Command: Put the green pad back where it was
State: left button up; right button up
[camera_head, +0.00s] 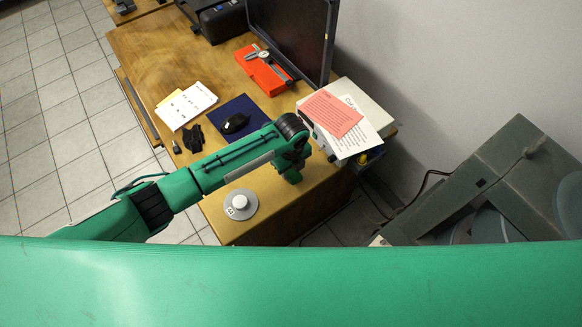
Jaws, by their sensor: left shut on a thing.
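My green left arm reaches in from the left over the desk. Its gripper (327,149) is at the left side of the white box, close by the papers. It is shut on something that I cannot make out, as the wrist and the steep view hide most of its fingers. I cannot pick out the green pad apart from my own green arm. A round grey base with a white knob (240,202) stands on the desk below my arm, apart from the gripper. My right gripper is not in view.
A white box (372,108) bears a pink card (330,113) and a white sheet. The wooden desk (150,55) also holds a dark monitor (290,35), an orange case (262,74), a blue mat (212,114) and a white notepad (187,106). Grey machinery (480,180) stands right.

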aim_at(291, 171)
pick_arm(q)
jog(key=shift+f, duration=0.1)
jog(key=o, duration=0.9)
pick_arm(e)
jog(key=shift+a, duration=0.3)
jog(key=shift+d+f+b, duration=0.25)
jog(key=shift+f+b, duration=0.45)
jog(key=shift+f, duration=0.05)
pick_arm(q)
notch_tip(291, 171, up, 12)
jog(key=shift+r, duration=0.15)
